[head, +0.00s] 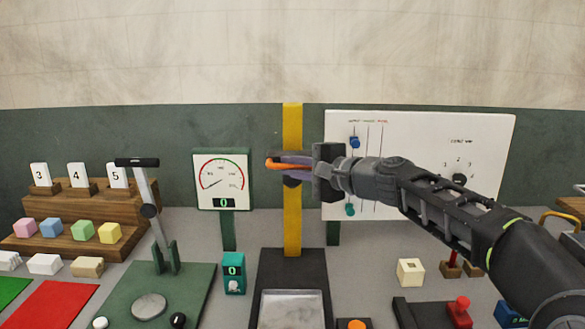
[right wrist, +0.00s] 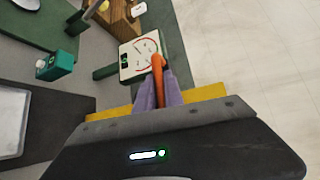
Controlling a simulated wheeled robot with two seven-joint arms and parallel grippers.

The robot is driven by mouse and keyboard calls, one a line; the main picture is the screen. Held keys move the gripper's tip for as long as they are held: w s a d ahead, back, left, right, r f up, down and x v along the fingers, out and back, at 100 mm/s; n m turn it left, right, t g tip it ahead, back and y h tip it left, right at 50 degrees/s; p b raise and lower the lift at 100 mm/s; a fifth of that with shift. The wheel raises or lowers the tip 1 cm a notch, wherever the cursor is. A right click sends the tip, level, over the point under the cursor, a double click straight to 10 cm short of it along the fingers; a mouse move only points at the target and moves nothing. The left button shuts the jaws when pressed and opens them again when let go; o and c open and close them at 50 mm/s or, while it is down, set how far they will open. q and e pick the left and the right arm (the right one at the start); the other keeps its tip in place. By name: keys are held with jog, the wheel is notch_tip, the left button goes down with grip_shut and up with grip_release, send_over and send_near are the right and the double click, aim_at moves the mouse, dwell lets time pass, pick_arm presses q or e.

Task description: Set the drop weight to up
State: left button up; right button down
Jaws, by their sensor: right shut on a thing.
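The drop weight stands in the middle of the head view as a tall yellow post (head: 292,225) on a dark base (head: 265,270) with a grey metal plate (head: 291,308). An orange handle (head: 273,163) sits at the post, well above the base, nearer its top. My right gripper (head: 285,161) comes in from the right across the post, its purple fingers shut on the orange handle. The right wrist view also shows the handle (right wrist: 157,75) between the fingers, with the yellow post behind. The gripper hides most of the weight's body. My left gripper is not in view.
A dial gauge (head: 222,177) stands just left of the post. A lever press (head: 148,211) is further left, beside wooden steps (head: 75,245) with coloured blocks. A white panel (head: 480,150) with sliders stands behind my right arm. A teal counter box (head: 233,273) is near the base.

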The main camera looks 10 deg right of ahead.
jog(key=shift+d+r, duration=0.15)
jog(key=shift+r, duration=0.55)
jog(key=c, duration=1.6)
grip_release()
jog(key=shift+o, duration=0.7)
jog(key=shift+f, duration=0.25)
jog(key=shift+s+d+b, duration=0.2)
jog(key=shift+s+b, duration=0.1)
jog(key=shift+s, duration=0.05)
jog(key=b+v, duration=0.1)
jog(key=v, duration=0.6)
jog(key=shift+b, duration=0.4)
